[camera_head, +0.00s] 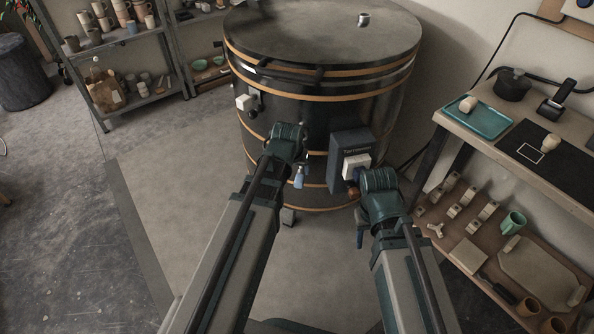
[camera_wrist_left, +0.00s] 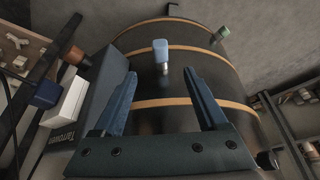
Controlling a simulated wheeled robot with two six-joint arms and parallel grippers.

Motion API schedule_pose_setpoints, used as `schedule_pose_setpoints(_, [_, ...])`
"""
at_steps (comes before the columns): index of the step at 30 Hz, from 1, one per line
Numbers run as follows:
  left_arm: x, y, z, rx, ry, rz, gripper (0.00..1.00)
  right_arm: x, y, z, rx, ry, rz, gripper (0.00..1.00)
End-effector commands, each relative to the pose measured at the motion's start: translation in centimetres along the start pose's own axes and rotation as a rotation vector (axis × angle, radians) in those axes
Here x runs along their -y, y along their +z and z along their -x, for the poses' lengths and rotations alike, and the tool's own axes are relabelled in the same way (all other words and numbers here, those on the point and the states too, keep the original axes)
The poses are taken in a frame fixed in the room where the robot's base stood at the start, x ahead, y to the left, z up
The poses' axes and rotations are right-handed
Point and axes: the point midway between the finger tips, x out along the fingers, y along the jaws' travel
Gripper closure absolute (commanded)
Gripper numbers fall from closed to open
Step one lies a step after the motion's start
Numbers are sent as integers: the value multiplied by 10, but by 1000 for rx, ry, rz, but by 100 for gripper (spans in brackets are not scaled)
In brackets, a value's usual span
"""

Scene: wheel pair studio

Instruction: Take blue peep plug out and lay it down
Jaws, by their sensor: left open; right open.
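The blue peep plug (camera_head: 299,177) sticks out of the front wall of the dark, round kiln (camera_head: 320,110). In the left wrist view the plug (camera_wrist_left: 160,52) has a pale blue head on a metallic stem. My left gripper (camera_wrist_left: 160,88) is open, its two dark blue fingers spread to either side of the line to the plug. The plug shows between and beyond the fingertips, with no visible contact. In the head view my left gripper (camera_head: 299,163) is close to the kiln, its fingers mostly hidden. My right gripper (camera_head: 360,228) is open and appears empty, right of the plug.
A control box (camera_head: 347,143) with a white block stands on the kiln front, right of the plug. A bench (camera_head: 465,122) with a teal tray is at right; shelves (camera_head: 145,100) are at left.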

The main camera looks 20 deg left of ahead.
Motion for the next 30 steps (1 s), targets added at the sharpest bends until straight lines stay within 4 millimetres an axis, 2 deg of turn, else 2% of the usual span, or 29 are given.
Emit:
schedule_pose_setpoints(8, [0, 1, -28, 1, 0, -1, 25, 2, -2, -26, 0, 4, 1, 50])
schedule_pose_setpoints(24, [0, 2, -111, 1, 0, 0, 25, 9, -7, -102, -3, 4, 12, 50])
schedule_pose_setpoints(30, [0, 1, -133, 1, 0, 0, 25, 12, -8, -122, -5, 1, 15, 50])
